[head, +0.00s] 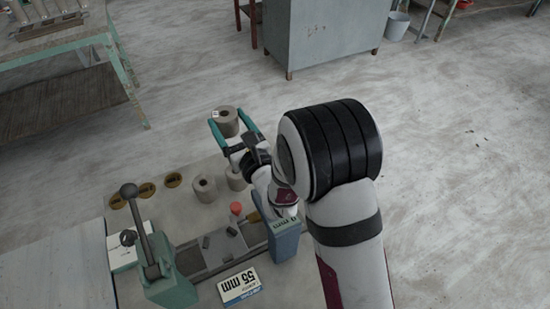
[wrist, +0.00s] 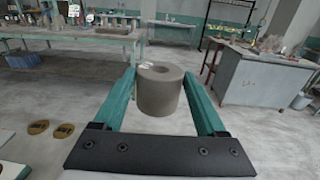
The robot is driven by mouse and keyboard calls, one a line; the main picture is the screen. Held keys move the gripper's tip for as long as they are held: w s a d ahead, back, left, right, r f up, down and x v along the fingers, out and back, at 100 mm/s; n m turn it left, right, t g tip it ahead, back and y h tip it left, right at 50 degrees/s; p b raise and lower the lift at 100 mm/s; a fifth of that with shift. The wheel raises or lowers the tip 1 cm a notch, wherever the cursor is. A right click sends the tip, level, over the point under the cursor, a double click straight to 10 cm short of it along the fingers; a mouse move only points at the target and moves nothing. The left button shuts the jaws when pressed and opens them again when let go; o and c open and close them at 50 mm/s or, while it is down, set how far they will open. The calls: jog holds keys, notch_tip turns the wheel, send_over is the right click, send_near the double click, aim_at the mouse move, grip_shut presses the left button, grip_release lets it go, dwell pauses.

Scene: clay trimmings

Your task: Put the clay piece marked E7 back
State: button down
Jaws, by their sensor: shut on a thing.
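My gripper (head: 228,124) has two teal fingers shut on a grey-brown clay cylinder (head: 226,117) with a hole in its top. In the wrist view the clay cylinder (wrist: 158,97) sits upright between the fingertips, apparently clear of the table. A small white tag is on it, but its text is too small to read. Three dark-centred yellow discs (head: 146,189) lie in a slanted row on the table's left part; no clay stands on them. Two of these discs (wrist: 64,130) also show at the lower left of the wrist view.
Another clay cylinder (head: 203,189) stands on the table (head: 185,225), with one more (head: 236,180) partly hidden by my arm. A green lever device (head: 165,280), a blue block (head: 284,245), small dark offcuts and a "55 mm" sign (head: 239,286) fill the front.

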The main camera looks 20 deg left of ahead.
jog(key=w+d+f+n+g+y, duration=0.1)
jog(key=w+d+f+g, duration=0.15)
jog(key=d, duration=0.45)
jog(key=w+d+f+n+g+y, duration=0.1)
jog(key=d+f+n, duration=0.15)
jog(key=d, duration=0.45)
jog(key=w+d+f+g+y, duration=0.1)
jog(key=w+d+f+g, duration=0.15)
jog(key=d, duration=0.45)
jog(key=shift+n+t, duration=0.25)
jog(key=shift+t, duration=0.15)
jog(key=a+f, duration=0.2)
jog(key=a, duration=0.1)
jog(key=a+f, duration=0.2)
jog(key=a, duration=0.2)
jog(key=a+f, duration=0.3)
jog(key=shift+a, duration=0.35)
jog(key=f, duration=0.4)
jog(key=shift+a, duration=0.4)
jog(key=shift+f, duration=0.2)
jog(key=shift+f, duration=0.15)
